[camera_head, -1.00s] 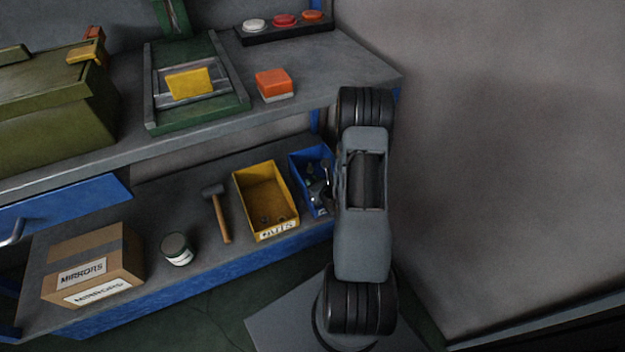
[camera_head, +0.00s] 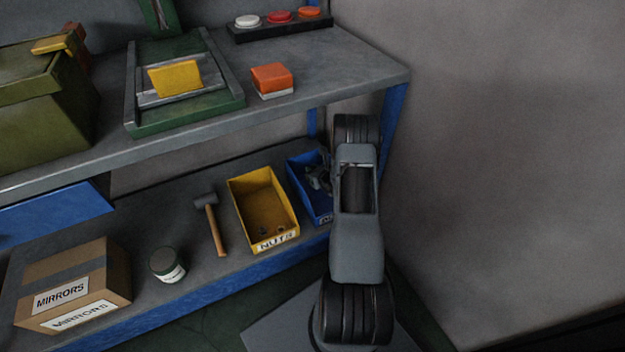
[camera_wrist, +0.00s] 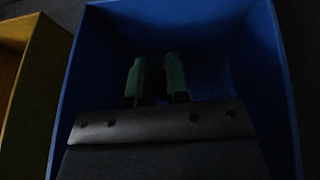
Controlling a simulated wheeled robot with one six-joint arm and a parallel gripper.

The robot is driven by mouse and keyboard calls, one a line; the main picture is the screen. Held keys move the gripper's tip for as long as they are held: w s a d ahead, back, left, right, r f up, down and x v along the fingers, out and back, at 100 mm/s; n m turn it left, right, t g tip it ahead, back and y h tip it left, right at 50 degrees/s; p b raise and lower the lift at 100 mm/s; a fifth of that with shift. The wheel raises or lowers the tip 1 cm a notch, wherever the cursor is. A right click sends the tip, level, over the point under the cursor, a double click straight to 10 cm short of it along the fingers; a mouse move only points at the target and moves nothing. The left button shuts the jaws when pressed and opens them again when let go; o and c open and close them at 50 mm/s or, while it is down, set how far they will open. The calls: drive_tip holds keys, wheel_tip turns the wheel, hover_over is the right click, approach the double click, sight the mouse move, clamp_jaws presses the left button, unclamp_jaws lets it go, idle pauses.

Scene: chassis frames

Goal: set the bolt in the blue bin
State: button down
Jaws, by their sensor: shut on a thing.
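The blue bin (camera_head: 304,192) stands on the lower shelf, to the right of the yellow bin and partly hidden by my arm. In the wrist view, the blue bin's walls (camera_wrist: 268,75) rise on both sides of my gripper (camera_wrist: 157,78). Its two greenish fingers stand close together, over the dark inside of the bin. My gripper is shut on the bolt, but the bolt is too dark to make out. In the head view, my gripper (camera_head: 319,178) shows only in part at the blue bin's opening, beside my arm.
The yellow bin (camera_head: 282,205), labelled NUTS, stands close to the left of the blue bin, with a hammer (camera_head: 213,222), a can (camera_head: 167,265) and a mirrors box (camera_head: 75,283) further left. The upper shelf (camera_head: 345,75) overhangs behind. A wall bounds the right.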

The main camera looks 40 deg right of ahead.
drive_tip(key=shift+w+d+f, duration=0.25)
drive_tip(key=shift+w+f, duration=0.05)
drive_tip(key=shift+f, duration=0.25)
drive_tip(key=shift+f+b, duration=1.05)
drive_tip(key=shift+f, duration=0.45)
drive_tip(key=shift+f, duration=0.2)
drive_tip(key=c, duration=1.1)
unclamp_jaws()
